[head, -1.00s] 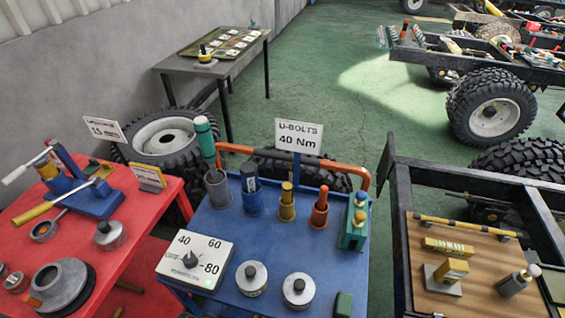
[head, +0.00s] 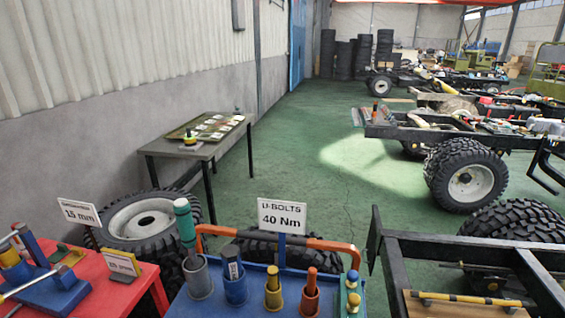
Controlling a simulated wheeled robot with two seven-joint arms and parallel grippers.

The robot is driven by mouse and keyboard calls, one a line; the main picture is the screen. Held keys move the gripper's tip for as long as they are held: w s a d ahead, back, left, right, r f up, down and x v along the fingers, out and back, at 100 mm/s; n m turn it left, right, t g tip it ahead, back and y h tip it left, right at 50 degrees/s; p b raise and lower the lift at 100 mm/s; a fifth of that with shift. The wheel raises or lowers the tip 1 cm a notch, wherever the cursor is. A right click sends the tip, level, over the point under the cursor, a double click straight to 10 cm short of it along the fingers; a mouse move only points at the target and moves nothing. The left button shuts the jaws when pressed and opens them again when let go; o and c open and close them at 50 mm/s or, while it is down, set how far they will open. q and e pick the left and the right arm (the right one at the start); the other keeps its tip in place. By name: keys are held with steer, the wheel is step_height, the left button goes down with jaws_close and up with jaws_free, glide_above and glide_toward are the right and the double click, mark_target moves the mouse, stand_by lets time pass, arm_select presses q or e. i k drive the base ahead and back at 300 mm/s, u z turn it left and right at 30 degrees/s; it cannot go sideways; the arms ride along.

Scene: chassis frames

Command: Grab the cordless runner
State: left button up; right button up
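A blue cart (head: 261,283) stands at the bottom middle under a sign (head: 282,216) reading "U-BOLTS 40 Nm". Upright tools stand in a row of holders on it: a green-handled one (head: 185,222) in a grey cup, a dark one (head: 233,270) in a blue cup, a yellow one (head: 273,279) and an orange one (head: 311,283). I cannot tell which of these is the cordless runner. Neither gripper is in view.
A red table (head: 115,293) with a blue press stands at left. A black chassis frame (head: 437,236) with a wooden board is at right. A grey table (head: 178,148) stands by the wall. Green floor (head: 290,140) is clear down the middle.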

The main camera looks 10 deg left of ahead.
mark_target(182, 207)
steer(key=u, duration=0.7)
steer(key=k, duration=0.75)
steer(key=z, duration=0.9)
